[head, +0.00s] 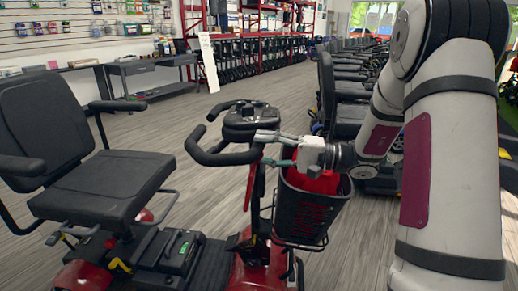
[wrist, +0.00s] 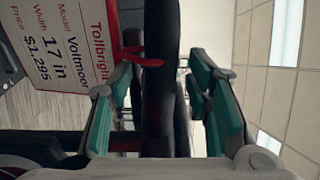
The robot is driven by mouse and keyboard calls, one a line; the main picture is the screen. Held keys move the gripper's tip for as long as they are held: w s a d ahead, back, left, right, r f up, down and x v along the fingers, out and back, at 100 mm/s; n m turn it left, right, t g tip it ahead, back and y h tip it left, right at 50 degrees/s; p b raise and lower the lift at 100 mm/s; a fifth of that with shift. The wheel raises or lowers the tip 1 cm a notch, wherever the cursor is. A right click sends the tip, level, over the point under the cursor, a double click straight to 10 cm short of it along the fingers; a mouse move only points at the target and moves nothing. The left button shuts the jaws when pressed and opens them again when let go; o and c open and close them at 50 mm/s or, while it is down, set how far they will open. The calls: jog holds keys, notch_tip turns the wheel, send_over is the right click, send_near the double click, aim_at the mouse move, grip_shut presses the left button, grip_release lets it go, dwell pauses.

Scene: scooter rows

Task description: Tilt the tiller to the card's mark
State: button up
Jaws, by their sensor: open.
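The tiller (head: 240,122) of the red scooter has a black looped handlebar and stands upright in the middle of the head view. My gripper (head: 268,150) is open at the right side of the tiller head, its two fingers pointing left. In the wrist view a black upright part (wrist: 160,70), probably of the tiller, lies between the parted teal finger pads (wrist: 165,105). Contact cannot be told. A red-and-white price card (wrist: 65,45) reads Tollbright, Voltmoor, 17 in, $1,295. A red pointed piece (wrist: 144,61) shows beside it. No mark is clearly readable.
A black basket (head: 305,208) with a red item hangs on the scooter front, below my gripper. The scooter's black seat (head: 100,185) is at left. A tall white board (head: 208,62) stands behind. More scooters (head: 345,95) line the right; grey floor is open behind.

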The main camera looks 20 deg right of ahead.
jog(key=v, duration=1)
jog(key=shift+d, duration=0.1)
